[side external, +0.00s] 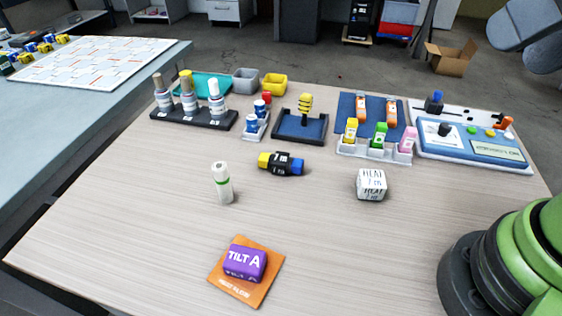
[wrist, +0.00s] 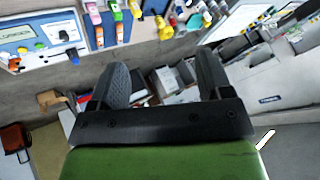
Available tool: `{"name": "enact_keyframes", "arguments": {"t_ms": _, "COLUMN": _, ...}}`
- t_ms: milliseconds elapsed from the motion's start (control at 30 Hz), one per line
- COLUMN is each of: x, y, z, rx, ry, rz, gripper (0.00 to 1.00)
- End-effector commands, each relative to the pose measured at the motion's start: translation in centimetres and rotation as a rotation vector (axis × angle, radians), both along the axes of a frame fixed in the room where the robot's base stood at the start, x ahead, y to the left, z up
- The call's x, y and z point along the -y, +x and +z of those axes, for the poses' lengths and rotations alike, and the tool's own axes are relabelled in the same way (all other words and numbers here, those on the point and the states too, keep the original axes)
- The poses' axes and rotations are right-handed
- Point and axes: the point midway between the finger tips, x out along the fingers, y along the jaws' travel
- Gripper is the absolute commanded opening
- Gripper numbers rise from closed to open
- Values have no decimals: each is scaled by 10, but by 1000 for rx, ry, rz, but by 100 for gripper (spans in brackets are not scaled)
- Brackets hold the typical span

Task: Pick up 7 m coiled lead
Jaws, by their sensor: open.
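I cannot read a 7 m marking clearly enough to be sure which thing is the coiled lead. One candidate is a yellow and dark banded upright piece (side external: 306,104) in the blue-lined black tray (side external: 301,139). Another is a black piece with yellow and blue ends (side external: 281,163), lying on the table in front of that tray, with a small unreadable label. In the wrist view, my gripper (wrist: 162,78) has its two dark fingers wide apart with nothing between them. It is away from the tabletop things, which show along the top edge of that view.
The front left is clear.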

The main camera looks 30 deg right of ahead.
Motion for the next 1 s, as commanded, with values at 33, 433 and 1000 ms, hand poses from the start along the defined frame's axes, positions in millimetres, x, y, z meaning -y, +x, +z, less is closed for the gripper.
{"name": "enact_keyframes", "arguments": {"t_ms": 33, "x": 0, "y": 2, "z": 1, "rx": -3, "ry": -3, "rz": 6, "gripper": 72}}
{"name": "enact_keyframes", "arguments": {"t_ms": 433, "x": -22, "y": 100, "z": 11, "rx": -156, "ry": -178, "rz": 319, "gripper": 72}}
{"name": "enact_keyframes", "arguments": {"t_ms": 1000, "x": -105, "y": 243, "z": -143, "rx": -402, "ry": -455, "rz": 941, "gripper": 72}}
